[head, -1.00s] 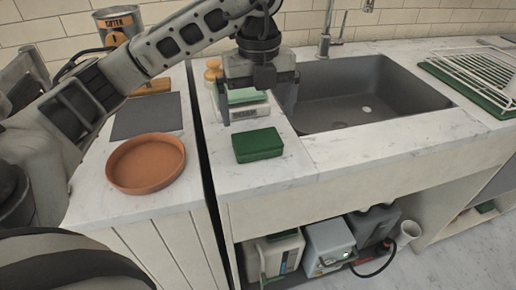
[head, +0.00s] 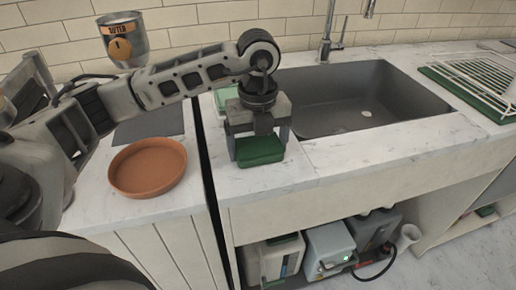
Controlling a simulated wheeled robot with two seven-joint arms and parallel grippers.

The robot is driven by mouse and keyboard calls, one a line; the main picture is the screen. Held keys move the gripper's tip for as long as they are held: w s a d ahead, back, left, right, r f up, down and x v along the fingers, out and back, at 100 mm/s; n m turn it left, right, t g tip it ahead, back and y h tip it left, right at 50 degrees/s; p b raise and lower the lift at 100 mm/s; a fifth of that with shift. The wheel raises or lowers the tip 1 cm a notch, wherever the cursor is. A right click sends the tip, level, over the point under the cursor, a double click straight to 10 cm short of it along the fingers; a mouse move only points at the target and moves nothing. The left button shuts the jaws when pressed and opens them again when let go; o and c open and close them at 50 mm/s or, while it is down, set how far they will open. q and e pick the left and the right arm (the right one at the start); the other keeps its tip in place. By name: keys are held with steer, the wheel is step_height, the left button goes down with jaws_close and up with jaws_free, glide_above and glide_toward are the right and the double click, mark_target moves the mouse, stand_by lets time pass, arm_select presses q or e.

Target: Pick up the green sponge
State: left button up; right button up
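The green sponge (head: 258,152) lies flat on the white marble counter in front of the sink. My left gripper (head: 259,150) points down over it, with one finger at each side of the sponge. The fingers are spread about as wide as the sponge, and I cannot see whether they touch it. The gripper body hides the sponge's far top part. My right gripper is not in the head view.
The dark sink (head: 350,100) lies behind and to the right. A terracotta dish (head: 148,167) sits on the left counter, past a dark gap. A pale green item (head: 226,95) shows behind the gripper. A wire rack (head: 478,78) stands far right.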

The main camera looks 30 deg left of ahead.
mark_target(258, 144)
arm_select(q)
steer(key=shift+c, duration=1.2)
steer(key=shift+r, duration=0.15)
steer(key=shift+r, duration=0.25)
step_height(258, 144, up, 2)
steer(key=shift+r, duration=0.1)
steer(key=s+d+r, duration=0.2)
steer(key=s+r, duration=0.3)
steer(key=s, duration=0.1)
steer(key=s+d+r, duration=0.2)
steer(key=s+r, duration=0.3)
steer(key=s, duration=0.2)
steer(key=shift+d+p, duration=0.35)
steer(key=shift+s, duration=0.1)
